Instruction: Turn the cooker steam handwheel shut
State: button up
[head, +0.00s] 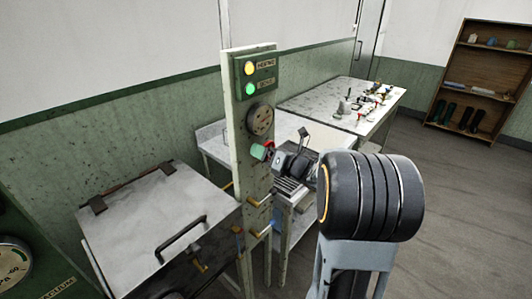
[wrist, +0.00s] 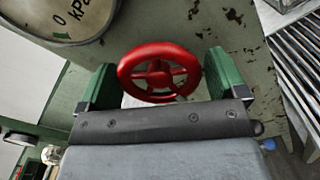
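The red steam handwheel (wrist: 158,73) shows in the wrist view, a round rim with spokes and a hub. My gripper (wrist: 160,66) has its two green fingers wide apart, one on each side of the wheel. The rim lies close to both fingers; I cannot tell whether either touches it. In the head view my gripper (head: 264,149) is at the upright post (head: 236,150), below the round gauge (head: 260,119). Only a bit of red shows by the green finger there, and my arm hides much of the area.
The post carries a lit yellow lamp (head: 249,68) and green lamp (head: 250,89). A lidded metal basin (head: 155,215) stands left of it. A cluttered table (head: 310,100) and shelf (head: 478,80) stand behind. Floor is clear at the right. A kPa dial (wrist: 72,15) is near the wheel.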

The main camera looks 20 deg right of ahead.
jog(key=c, duration=0.7)
